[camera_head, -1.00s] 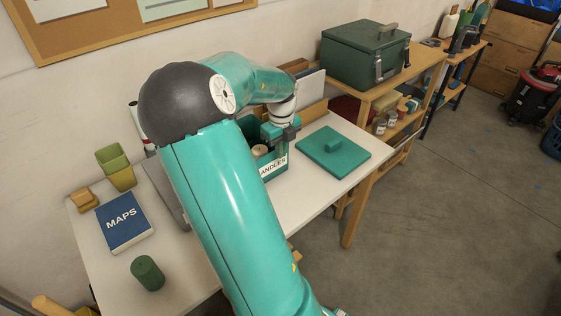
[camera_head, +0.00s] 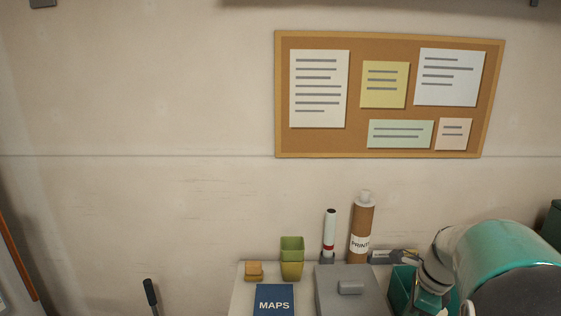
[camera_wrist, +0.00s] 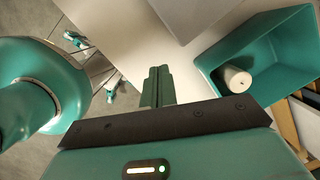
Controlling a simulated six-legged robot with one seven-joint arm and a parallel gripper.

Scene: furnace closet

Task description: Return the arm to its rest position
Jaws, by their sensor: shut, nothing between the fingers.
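My gripper (camera_wrist: 157,86) is shut and empty in the wrist view, its two dark green fingers together above the pale table. A teal open box (camera_wrist: 262,50) lies right of the fingers, apart from them, with a white candle (camera_wrist: 236,80) inside. In the head view my arm enters at the lower right, folded, with the wrist pointing down beside the teal box (camera_head: 401,284). The fingertips are hidden or cut off there.
On the table stand a MAPS book (camera_head: 274,300), a grey case (camera_head: 348,290), stacked green cups (camera_head: 292,258), a yellow block (camera_head: 254,271), a white tube (camera_head: 329,235) and a brown PRINTS tube (camera_head: 361,235). A corkboard (camera_head: 385,145) hangs on the wall behind.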

